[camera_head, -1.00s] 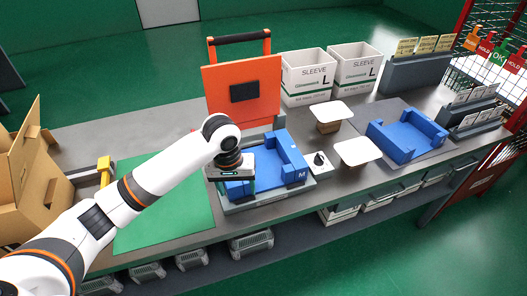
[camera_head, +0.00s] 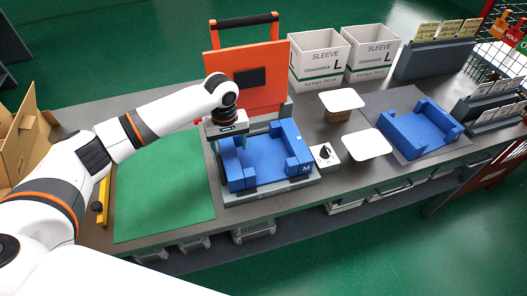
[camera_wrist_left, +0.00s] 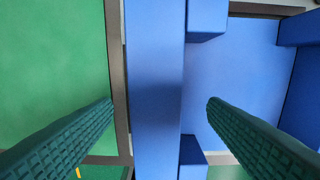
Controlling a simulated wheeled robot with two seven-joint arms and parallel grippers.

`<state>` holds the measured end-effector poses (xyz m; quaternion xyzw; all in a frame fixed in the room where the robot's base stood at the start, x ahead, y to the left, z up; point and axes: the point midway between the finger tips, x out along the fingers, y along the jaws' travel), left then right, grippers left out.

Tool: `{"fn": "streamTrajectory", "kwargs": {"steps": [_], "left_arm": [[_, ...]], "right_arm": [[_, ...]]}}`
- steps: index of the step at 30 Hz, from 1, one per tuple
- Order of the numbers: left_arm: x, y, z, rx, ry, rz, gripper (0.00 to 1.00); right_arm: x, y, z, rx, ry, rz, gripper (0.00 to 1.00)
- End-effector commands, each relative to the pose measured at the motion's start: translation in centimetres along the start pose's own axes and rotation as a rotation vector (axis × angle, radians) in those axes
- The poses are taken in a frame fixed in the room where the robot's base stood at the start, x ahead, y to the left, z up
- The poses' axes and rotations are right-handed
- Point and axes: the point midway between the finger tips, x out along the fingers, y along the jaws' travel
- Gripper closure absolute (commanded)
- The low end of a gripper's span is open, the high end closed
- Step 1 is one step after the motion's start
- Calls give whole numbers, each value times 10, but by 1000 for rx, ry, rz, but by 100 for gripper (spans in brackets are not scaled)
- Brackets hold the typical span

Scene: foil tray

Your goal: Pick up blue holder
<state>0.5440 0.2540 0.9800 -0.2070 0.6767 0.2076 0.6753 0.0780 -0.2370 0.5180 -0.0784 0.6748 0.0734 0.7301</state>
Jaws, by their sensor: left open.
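A blue holder (camera_head: 265,160) marked M sits in the grey base of the orange-lidded press, with raised walls around a flat middle. A second blue holder (camera_head: 422,130) lies on a dark grey mat at the right. My left gripper (camera_head: 228,146) is over the left wall of the M holder, pointing down. In the left wrist view, its open green fingers (camera_wrist_left: 160,102) stand apart on either side of that blue wall (camera_wrist_left: 155,60), one over the green mat side and one over the holder's inside. Nothing is held. My right gripper is not in view.
The raised orange lid (camera_head: 246,76) stands behind the holder. A green mat (camera_head: 165,190) lies clear to the left. A small white box with a black knob (camera_head: 324,155) and white-topped blocks (camera_head: 367,144) are at the right. Two white sleeve boxes (camera_head: 318,62) stand behind.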

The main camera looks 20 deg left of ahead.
Motion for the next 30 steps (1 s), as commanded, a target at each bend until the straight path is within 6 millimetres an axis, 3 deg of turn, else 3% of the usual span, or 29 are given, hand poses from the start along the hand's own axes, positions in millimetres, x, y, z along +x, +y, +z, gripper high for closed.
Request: {"fn": "streamTrajectory", "kwargs": {"steps": [3, 7, 16, 28, 30], "left_arm": [[16, 4, -4, 0, 3, 4, 33], [34, 3, -3, 0, 2, 2, 33], [41, 3, -3, 2, 0, 0, 33], [41, 3, -3, 1, 0, 0, 97], [39, 2, -2, 1, -2, -3, 98]], "right_arm": [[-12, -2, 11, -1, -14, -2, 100], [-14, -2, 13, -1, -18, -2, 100], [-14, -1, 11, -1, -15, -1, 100], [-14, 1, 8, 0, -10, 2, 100], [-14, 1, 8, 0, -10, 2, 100]]}}
